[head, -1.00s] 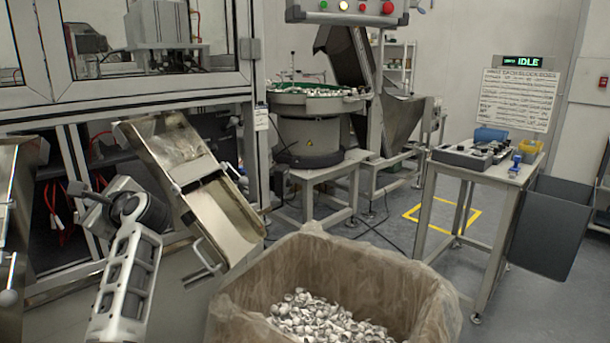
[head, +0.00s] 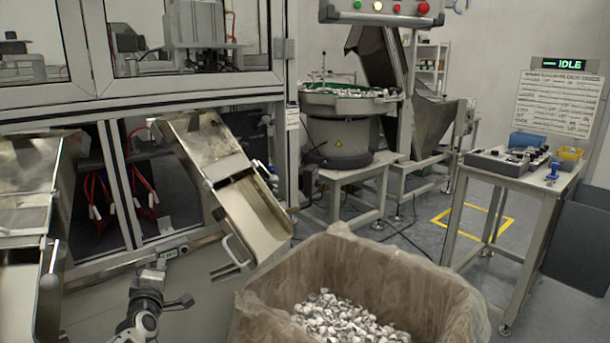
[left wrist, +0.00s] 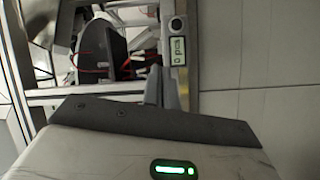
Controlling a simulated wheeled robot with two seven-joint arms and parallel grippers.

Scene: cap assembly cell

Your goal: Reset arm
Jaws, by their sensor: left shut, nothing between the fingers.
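My left gripper (head: 160,264) is low at the left of the head view, in front of the machine's lower frame, with my forearm below it. It is shut and empty, apart from the chutes and the box. In the left wrist view its closed fingers (left wrist: 162,90) point toward the machine frame and a small display panel (left wrist: 177,51). My right gripper is in neither view.
A metal chute (head: 240,195) slopes toward a lined box (head: 385,270) of white caps (head: 345,318). Another chute (head: 25,205) stands at far left. A control table (head: 510,175) is at right, a bowl feeder (head: 340,135) behind.

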